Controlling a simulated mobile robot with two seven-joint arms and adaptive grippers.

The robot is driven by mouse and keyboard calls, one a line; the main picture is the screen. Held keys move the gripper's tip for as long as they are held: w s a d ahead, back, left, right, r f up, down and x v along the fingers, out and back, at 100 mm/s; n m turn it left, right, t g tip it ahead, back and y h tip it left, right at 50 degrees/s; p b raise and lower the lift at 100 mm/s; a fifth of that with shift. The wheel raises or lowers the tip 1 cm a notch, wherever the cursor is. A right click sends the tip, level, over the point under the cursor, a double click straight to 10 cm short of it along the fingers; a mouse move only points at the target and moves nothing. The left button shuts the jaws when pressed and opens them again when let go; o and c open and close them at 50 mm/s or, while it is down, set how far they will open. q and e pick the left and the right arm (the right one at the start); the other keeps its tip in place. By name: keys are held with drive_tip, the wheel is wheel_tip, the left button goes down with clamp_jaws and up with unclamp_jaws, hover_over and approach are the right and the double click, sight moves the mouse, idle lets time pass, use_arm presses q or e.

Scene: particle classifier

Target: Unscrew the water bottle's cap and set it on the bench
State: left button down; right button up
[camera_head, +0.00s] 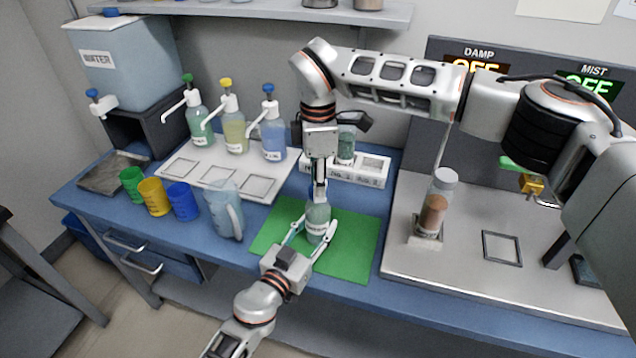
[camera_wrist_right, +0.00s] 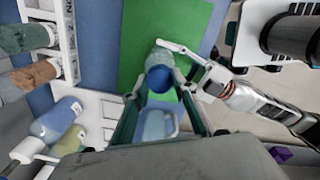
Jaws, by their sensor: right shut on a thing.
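The water bottle (camera_head: 317,224), pale green with a white label, stands upright on a green mat (camera_head: 358,245). Its blue cap (camera_wrist_right: 159,78) shows in the right wrist view above the pale bottle body (camera_wrist_right: 158,56); in the head view the right fingers hide it. My right gripper (camera_head: 320,190) points straight down over the bottle and is shut on the cap. My left gripper (camera_head: 314,232) comes from the front edge, with one finger on each side of the bottle body; whether its fingers press on the bottle is unclear.
A clear jug (camera_head: 223,208) and green, yellow and blue cups stand left of the mat. Pump bottles (camera_head: 234,130) stand on a white tray behind. A metal plate (camera_head: 455,278) with a brown-filled bottle (camera_head: 432,216) lies to the right. The mat's right part is bare.

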drive_tip(key=n, duration=1.8)
drive_tip(key=shift+r, duration=0.1)
drive_tip(key=n, duration=2.6)
drive_tip(key=shift+n, duration=0.3)
